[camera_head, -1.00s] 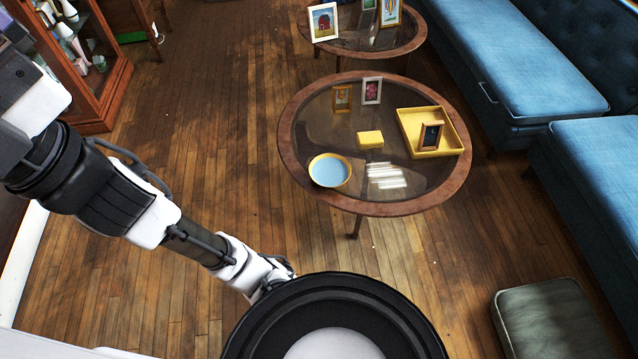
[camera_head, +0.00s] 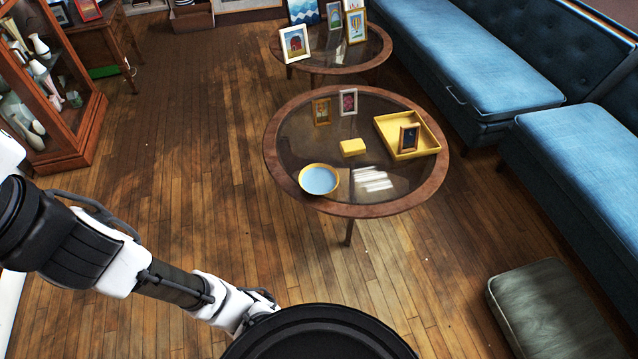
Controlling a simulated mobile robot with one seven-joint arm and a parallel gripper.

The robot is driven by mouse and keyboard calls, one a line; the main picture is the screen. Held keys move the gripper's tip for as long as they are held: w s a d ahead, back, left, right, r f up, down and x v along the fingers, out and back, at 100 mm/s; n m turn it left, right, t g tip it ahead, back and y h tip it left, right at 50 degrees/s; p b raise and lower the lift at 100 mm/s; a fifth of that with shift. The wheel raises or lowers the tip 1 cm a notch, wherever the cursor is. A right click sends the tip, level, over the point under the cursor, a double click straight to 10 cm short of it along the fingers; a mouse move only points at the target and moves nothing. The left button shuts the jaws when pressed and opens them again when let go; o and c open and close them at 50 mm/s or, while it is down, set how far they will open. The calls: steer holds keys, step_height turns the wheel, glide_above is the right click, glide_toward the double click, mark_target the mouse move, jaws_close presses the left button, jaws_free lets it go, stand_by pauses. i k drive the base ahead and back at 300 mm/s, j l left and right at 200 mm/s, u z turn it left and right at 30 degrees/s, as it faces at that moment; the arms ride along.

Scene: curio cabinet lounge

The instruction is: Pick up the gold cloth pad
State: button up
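A small yellow-gold block-shaped pad (camera_head: 353,147) lies on the glass top of the near round table (camera_head: 283,174), close to its middle. It sits between a bowl and a yellow tray and touches neither. My arm reaches in from the left and runs down to the bottom of the picture, well short of the table. The fingers of my gripper cannot be made out; the end of the arm is partly hidden behind a dark round part of my own body.
On the near table stand a blue-and-yellow bowl (camera_head: 319,180), a yellow tray (camera_head: 432,134) holding a picture frame (camera_head: 409,138), and two small frames (camera_head: 348,102) behind. Blue sofas (camera_head: 580,150) line the right. A grey-green cushion (camera_head: 552,305) lies lower right. The floor left of the table is clear.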

mark_target(348, 149)
steer(key=i+j+z, duration=0.35)
steer(key=i+j, duration=0.15)
steer(key=i, duration=0.3)
steer(key=i+j+z, duration=0.35)
steer(key=i+j, duration=0.35)
